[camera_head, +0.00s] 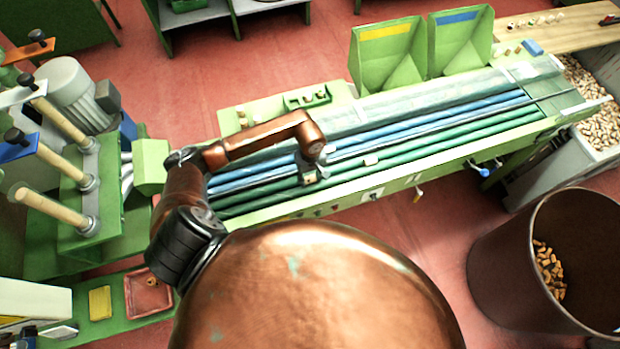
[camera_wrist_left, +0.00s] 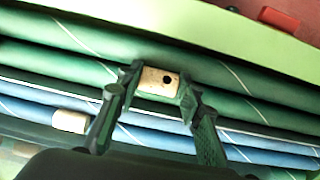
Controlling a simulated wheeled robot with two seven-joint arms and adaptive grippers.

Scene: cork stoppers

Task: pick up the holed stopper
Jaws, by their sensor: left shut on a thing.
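The holed stopper (camera_wrist_left: 151,79) is a pale cork cylinder with a dark round hole in its side. In the left wrist view it lies between the fingertips of my left gripper (camera_wrist_left: 159,83), which is shut on it, over the green rollers (camera_wrist_left: 60,35). In the head view my left gripper (camera_head: 309,174) is low over the roller table, and the held stopper is hidden or too small to make out there. My right gripper is not in view.
Two green bins, one with a yellow label (camera_head: 386,55) and one with a blue label (camera_head: 459,45), stand behind the rollers. A brown barrel (camera_head: 497,262) holding corks stands at the lower right. Rods with pale handles (camera_head: 62,115) rise at the left. The rollers' right part is clear.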

